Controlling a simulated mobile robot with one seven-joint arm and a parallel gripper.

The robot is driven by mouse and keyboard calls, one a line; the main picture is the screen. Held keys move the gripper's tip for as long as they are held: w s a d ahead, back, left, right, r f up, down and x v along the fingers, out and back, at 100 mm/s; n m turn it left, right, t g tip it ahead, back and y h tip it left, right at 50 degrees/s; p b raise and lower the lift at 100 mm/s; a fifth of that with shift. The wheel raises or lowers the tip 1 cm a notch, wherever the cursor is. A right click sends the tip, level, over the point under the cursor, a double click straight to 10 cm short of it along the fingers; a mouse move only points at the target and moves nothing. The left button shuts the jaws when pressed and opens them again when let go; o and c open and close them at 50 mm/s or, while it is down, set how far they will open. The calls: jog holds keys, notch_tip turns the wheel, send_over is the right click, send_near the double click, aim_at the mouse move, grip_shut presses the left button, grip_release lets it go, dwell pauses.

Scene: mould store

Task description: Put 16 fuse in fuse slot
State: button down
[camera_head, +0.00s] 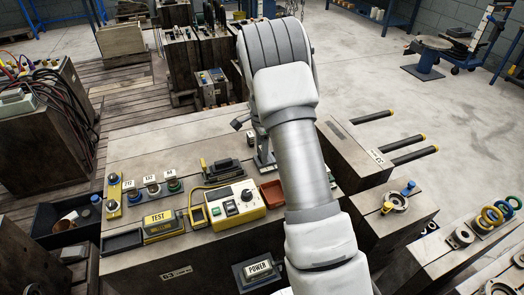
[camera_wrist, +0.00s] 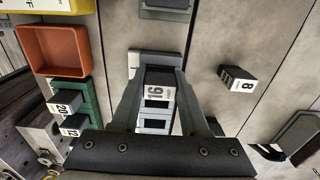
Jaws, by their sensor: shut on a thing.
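In the wrist view, my gripper (camera_wrist: 158,92) is shut on the 16 fuse (camera_wrist: 160,93), a small block with a white label reading 16. A grey block with a pale upper face (camera_wrist: 140,57) lies just beyond the fuse; it may be the fuse slot, but its opening is hidden by the fuse and fingers. I cannot tell whether the fuse touches it. In the head view, my arm hides most of the gripper and the fuse.
A green rack (camera_wrist: 88,97) left of the gripper holds the 20 fuse (camera_wrist: 66,102) and the 12 fuse (camera_wrist: 74,126). An orange tray (camera_wrist: 52,50) stands behind it. The 8 fuse (camera_wrist: 238,80) lies to the right. A yellow tester (camera_head: 236,207) sits on the bench.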

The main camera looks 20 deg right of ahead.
jog(key=shift+f, duration=0.3)
jog(key=shift+c, duration=1.7)
grip_release()
jog(key=c, duration=0.3)
jog(key=shift+c, duration=0.2)
jog(key=shift+r, duration=0.15)
jog(key=shift+r+p, duration=0.5)
jog(key=shift+r, duration=0.15)
jog(key=shift+r+p, duration=2.25)
jog(key=shift+r, duration=0.75)
